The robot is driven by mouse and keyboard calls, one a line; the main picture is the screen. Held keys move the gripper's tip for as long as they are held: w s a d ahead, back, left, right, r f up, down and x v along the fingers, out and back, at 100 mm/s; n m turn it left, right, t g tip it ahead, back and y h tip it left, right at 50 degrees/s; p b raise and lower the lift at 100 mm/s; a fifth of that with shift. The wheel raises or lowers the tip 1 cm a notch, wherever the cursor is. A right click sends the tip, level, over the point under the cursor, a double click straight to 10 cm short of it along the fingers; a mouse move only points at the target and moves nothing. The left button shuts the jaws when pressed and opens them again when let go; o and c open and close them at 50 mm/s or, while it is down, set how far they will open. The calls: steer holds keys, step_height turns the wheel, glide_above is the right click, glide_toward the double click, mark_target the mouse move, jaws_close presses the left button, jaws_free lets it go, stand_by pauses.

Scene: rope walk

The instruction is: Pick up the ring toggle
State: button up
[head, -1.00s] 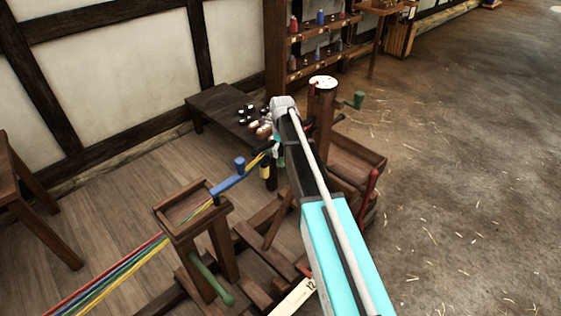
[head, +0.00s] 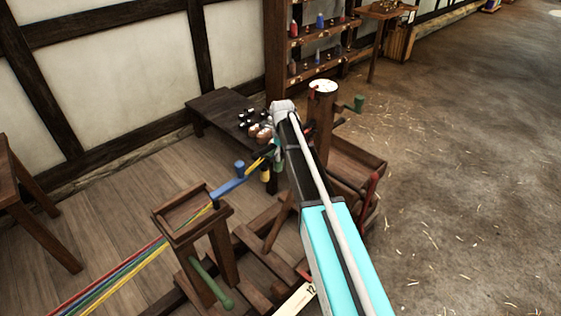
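I cannot pick out a ring toggle for certain. My arm reaches from the lower right to the wooden rope-walk frame. My gripper (head: 268,155) is small and dark at its far end, mostly hidden behind the arm links, so its fingers cannot be made out. It is near the right end of the blue crank (head: 229,184) and the coloured strands (head: 133,266). Several small black and copper-coloured round pieces (head: 262,132) show on the dark bench (head: 212,104) just behind it.
A wooden tray (head: 355,160) and a red lever (head: 370,188) are close by. A green handle (head: 211,283) juts out at the front. The floor to the right is open.

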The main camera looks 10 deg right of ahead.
steer(key=c, duration=0.5)
steer(key=shift+s, duration=0.1)
steer(key=shift+a+r, duration=0.1)
steer(key=shift+r, duration=0.05)
steer(key=shift+r+p, duration=0.15)
steer(key=shift+p, duration=0.2)
jaws_close()
steer(key=shift+r+p, duration=0.55)
steer(key=s+d, duration=1)
steer(key=s, duration=0.4)
steer(key=shift+s, duration=0.4)
steer(key=shift+f, duration=0.1)
